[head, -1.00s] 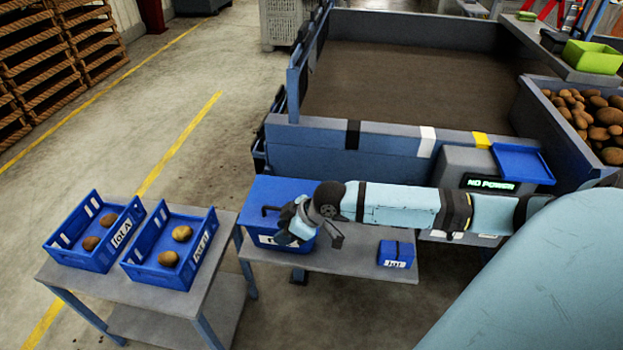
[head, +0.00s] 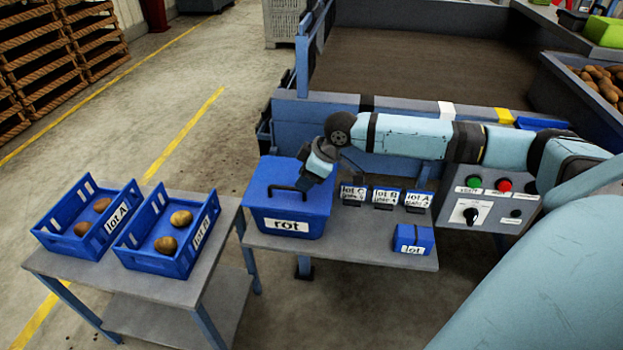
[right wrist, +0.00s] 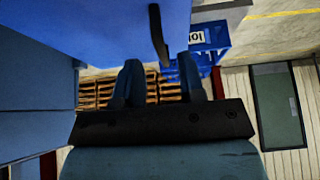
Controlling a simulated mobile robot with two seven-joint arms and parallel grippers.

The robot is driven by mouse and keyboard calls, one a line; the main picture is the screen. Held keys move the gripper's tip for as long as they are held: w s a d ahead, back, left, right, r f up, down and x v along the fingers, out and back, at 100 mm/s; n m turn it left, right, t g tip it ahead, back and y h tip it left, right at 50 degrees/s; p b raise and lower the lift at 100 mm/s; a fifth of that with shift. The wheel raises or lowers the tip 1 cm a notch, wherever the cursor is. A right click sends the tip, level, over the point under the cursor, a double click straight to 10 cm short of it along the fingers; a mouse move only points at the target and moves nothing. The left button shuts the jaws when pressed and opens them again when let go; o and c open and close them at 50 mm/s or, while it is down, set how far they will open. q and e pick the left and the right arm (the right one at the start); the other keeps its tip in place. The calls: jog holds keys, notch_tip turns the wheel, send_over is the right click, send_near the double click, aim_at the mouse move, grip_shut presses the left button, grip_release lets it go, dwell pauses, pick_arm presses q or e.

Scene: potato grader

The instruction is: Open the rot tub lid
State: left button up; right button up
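The blue rot tub (head: 284,224), labelled "rot", stands on the left end of the grey shelf. Its lid (head: 268,175) lies closed on top and carries a black handle (head: 285,189). My right gripper (head: 305,185) is low over the lid's right side, close to the handle. In the right wrist view its two fingers (right wrist: 158,82) are spread with nothing between their tips. The dark handle (right wrist: 158,35) shows just ahead of them, beside the blue lid. I cannot tell whether the gripper touches the handle. My left gripper is not in view.
Lot cards (head: 386,195) and a small blue box (head: 413,240) sit right of the tub. A control panel (head: 487,205) is farther right. Two blue crates (head: 165,240) with potatoes stand on a separate table (head: 190,290) at left. The machine wall (head: 400,110) is behind.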

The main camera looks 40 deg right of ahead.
jog(key=shift+w+a+f+b, duration=0.2)
jog(key=shift+f+b, duration=0.25)
jog(key=shift+f, duration=0.25)
jog(key=shift+w+a+f+p, duration=0.25)
jog(key=shift+w+f+p, duration=0.05)
jog(key=shift+f+p, duration=0.2)
jog(key=shift+x, duration=0.9)
jog(key=shift+w+f, duration=0.1)
jog(key=shift+f, duration=0.1)
grip_shut()
